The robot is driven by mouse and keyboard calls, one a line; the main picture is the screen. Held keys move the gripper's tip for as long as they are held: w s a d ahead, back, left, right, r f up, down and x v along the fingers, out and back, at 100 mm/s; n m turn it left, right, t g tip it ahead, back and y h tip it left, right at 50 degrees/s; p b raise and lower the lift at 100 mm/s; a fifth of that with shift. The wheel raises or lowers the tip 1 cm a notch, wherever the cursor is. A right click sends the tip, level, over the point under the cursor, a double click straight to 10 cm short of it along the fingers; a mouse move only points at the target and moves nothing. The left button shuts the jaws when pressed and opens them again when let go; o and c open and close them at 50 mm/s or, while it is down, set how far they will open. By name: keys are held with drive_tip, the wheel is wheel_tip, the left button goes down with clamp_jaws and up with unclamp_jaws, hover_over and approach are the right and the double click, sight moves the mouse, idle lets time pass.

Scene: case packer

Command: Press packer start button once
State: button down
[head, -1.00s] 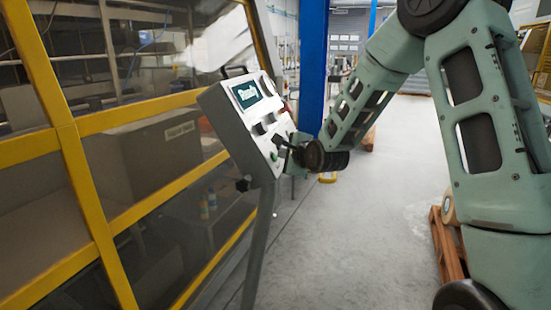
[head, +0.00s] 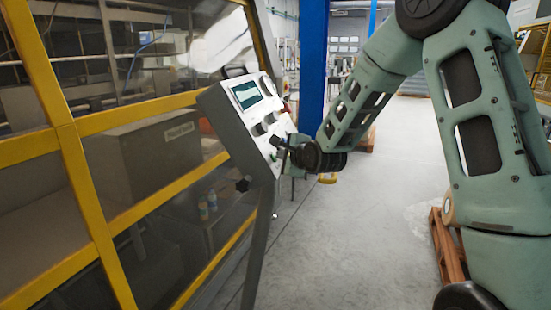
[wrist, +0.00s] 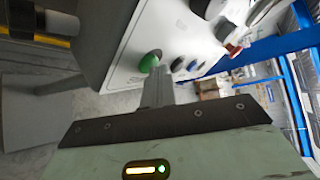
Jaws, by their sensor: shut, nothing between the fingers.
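The grey packer control panel (head: 235,117) stands on a post at the left of my arm, with a lit display (head: 247,94) near its top. The green start button (wrist: 150,61) is on the panel's white face in the wrist view. My gripper (head: 280,143) is at the lower part of the panel face in the head view. In the wrist view its shut, empty fingers (wrist: 157,82) point at the panel, and their tips overlap the edge of the green button. I cannot tell whether they touch it.
Several dark knobs or buttons (wrist: 178,64) sit beside the green one. The yellow-framed machine guard (head: 85,190) fills the left. Open floor (head: 350,240) lies right of the post; a wooden pallet (head: 447,245) is further right.

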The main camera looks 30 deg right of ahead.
drive_tip(key=shift+s+d+r, duration=0.4)
drive_tip(key=shift+s+d, duration=0.05)
drive_tip(key=shift+p, duration=0.3)
drive_tip(key=s+d+r+p, duration=0.2)
drive_tip(key=s+d, duration=0.1)
drive_tip(key=shift+d+r+p, duration=0.1)
drive_tip(key=shift+r+p, duration=0.15)
drive_tip(key=shift+p, duration=0.05)
idle(0.7)
